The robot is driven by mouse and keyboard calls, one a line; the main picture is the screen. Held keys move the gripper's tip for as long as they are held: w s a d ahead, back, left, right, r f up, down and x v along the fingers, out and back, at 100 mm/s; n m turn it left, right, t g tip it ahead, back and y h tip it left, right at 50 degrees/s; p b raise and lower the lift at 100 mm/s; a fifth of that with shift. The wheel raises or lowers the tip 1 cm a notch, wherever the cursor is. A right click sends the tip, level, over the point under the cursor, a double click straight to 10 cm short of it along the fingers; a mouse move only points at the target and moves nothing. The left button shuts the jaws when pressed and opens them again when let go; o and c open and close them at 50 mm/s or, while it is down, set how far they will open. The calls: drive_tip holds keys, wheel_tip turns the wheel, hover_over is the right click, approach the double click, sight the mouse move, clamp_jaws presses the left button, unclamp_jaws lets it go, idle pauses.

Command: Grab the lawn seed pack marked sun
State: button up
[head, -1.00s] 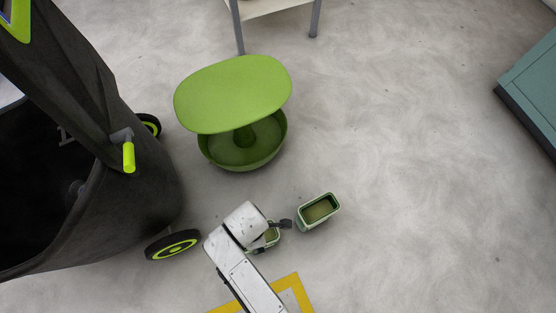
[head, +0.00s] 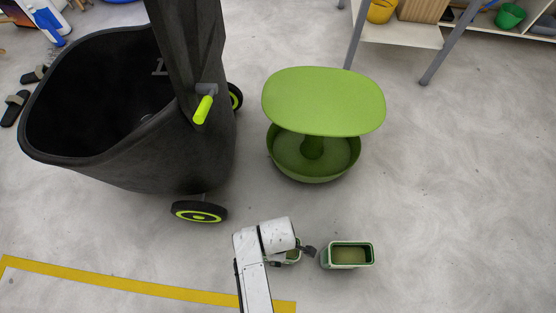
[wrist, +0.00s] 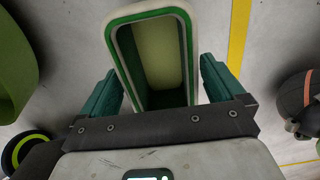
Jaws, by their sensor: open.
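One pack (head: 347,256) stands clear to the right of my gripper. In the wrist view, a pack (wrist: 186,48) with a white and green rim lies between the teal fingers of my gripper (wrist: 161,86). The fingers are open, one on each side of it; I cannot tell whether either touches it. No sun marking is readable on either pack.
A green round-topped stand with a bowl base (head: 323,100) is behind the packs. A large black wheeled cart (head: 110,165) is at the left. A white-topped table (head: 400,32) is at the back. Yellow tape (head: 130,284) marks the floor. Floor to the right is clear.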

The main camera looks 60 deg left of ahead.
wheel_tip(320, 180, down, 2)
drive_tip(key=shift+f+b, duration=0.15)
drive_tip(key=shift+b, duration=0.2)
clamp_jaws()
idle(0.7)
